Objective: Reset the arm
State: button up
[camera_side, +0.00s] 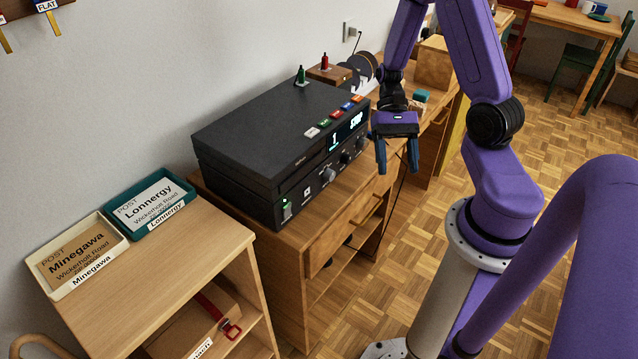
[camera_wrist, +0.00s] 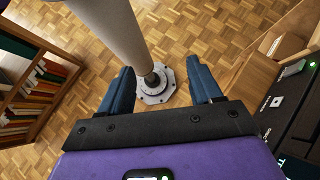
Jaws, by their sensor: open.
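My gripper (camera_side: 397,155) hangs from the purple arm to the right of the black device, with its two blue fingers pointing down. The fingers are apart and nothing is between them. In the wrist view the gripper (camera_wrist: 162,84) also shows open and empty, with the parquet floor and the foot of my own column beyond the fingers. The fingers touch nothing that I can see.
The black device (camera_side: 270,135) with a lit display stands on a wooden cabinet (camera_side: 330,240). Left of it, a cream tray (camera_side: 118,247) and a teal tray (camera_side: 120,228) sit on a shelf unit. A bookcase (camera_wrist: 40,75) shows in the wrist view. Parquet floor is clear.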

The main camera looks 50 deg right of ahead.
jog(key=s+a+r+n+t+h, duration=0.3)
jog(key=a+r+n, duration=0.2)
jog(key=n, duration=0.6)
jog(key=s+a+r+n+t+h, duration=0.3)
jog(key=a+r+n+h, duration=0.1)
jog(key=a+n, duration=0.4)
jog(key=shift+s+a+r+n+t, duration=0.25)
jog(key=shift+r+n, duration=0.5)
jog(key=shift+n, duration=0.65)
